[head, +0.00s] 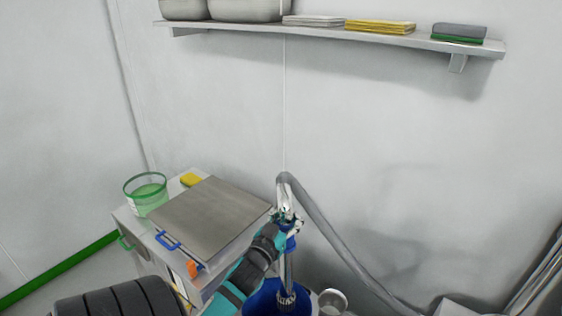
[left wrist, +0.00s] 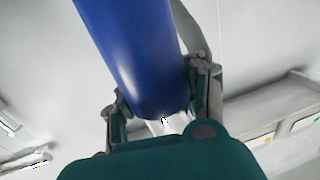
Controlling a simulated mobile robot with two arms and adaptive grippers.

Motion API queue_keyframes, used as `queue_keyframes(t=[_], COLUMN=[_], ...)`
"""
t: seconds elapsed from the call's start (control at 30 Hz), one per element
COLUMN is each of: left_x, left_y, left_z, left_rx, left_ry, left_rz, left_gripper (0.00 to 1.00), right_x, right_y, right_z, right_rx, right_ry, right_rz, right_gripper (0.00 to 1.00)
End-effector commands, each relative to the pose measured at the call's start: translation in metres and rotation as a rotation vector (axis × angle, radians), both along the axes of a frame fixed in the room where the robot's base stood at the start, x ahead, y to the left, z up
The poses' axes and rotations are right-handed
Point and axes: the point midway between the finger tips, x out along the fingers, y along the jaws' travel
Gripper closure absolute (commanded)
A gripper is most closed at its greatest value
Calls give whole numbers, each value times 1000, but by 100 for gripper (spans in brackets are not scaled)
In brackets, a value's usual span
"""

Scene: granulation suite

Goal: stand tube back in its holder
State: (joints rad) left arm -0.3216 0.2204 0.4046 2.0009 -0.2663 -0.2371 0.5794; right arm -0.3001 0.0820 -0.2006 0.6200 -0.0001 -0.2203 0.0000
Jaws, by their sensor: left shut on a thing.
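My left gripper (head: 288,218) is shut on the tube, whose blue part (head: 291,243) shows just below the fingers. In the left wrist view the tube (left wrist: 130,55) is a wide blue cylinder between the two fingers (left wrist: 162,108). A grey hose (head: 335,235) arches from the top near my gripper down to the right. A grey metal length (head: 288,272) runs below my gripper towards a blue rounded body (head: 262,300). A round pale metal cup (head: 332,300), possibly the holder, stands to its right. The tube's lower end cannot be made out. My right gripper is not in view.
A wall shelf (head: 330,31) runs above. The wall is close behind the hose.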

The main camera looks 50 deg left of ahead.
Motion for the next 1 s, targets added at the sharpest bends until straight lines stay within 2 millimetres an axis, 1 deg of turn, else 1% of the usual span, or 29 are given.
queue_keyframes(t=[0.1,1.0], left_x=[13,99], left_y=[-8,-68], left_z=[1,2], left_rx=[4,4], left_ry=[-4,-4], left_rz=[-25,-204], left_gripper=[100,100], right_x=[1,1], right_y=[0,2], right_z=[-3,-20], right_rx=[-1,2], right_ry=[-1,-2], right_rz=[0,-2], right_gripper=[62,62])
